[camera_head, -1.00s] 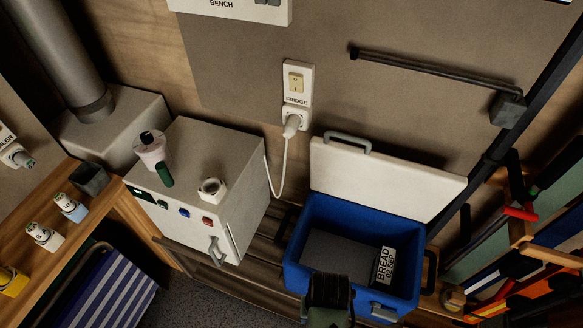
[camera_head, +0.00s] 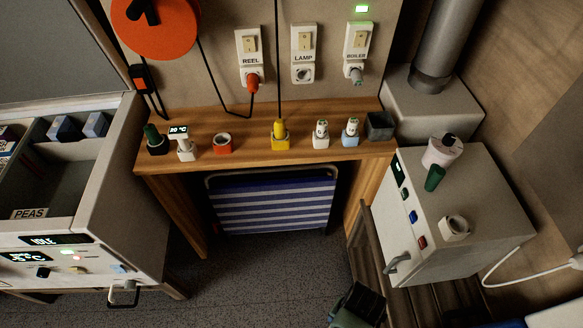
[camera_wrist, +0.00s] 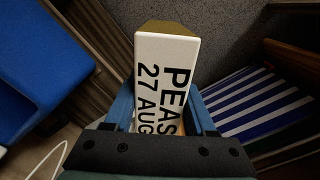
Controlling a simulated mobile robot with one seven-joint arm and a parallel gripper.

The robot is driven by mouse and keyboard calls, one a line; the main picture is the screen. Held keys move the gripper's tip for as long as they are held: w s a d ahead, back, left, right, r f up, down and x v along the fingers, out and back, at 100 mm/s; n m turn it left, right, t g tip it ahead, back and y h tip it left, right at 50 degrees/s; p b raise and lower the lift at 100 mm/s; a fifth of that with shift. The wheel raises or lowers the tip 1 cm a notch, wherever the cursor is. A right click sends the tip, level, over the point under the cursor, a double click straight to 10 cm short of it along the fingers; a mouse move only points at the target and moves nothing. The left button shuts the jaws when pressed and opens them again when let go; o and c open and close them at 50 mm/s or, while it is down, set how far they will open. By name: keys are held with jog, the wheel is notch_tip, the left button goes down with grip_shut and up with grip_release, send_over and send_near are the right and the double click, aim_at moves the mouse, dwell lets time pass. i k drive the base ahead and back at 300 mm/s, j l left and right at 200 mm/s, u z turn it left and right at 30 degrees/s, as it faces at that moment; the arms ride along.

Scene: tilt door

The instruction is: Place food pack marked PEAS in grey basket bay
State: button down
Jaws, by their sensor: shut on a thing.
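A white food pack marked PEAS 27 AUG (camera_wrist: 168,60), with an olive end, is between the fingers of my gripper (camera_wrist: 163,108) in the wrist view. My gripper is shut on it and holds it off any surface. In the head view, a dark part of my arm end shows at the bottom edge; the pack cannot be made out there. An open-topped pale chest (camera_head: 115,190) stands at the left, with a PEAS label (camera_head: 29,213) inside near its front wall and several blocks along its back. I cannot tell which part is the grey basket bay.
A wooden bench (camera_head: 262,152) carries plugs and small items. A blue-striped folded item (camera_head: 270,200) stands beneath it. A grey-white cabinet (camera_head: 470,205) stands right of my gripper. The blue box (camera_wrist: 35,60) is at the left of the wrist view. Open floor (camera_head: 250,275) lies before the bench.

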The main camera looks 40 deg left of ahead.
aim_at(70, 203)
jog(key=k+j+u, duration=0.15)
jog(key=u, duration=0.3)
jog(key=k+j+u, duration=0.1)
jog(key=j+u, duration=0.25)
jog(key=u, duration=0.15)
jog(key=j+u, duration=0.3)
jog(key=u, duration=0.15)
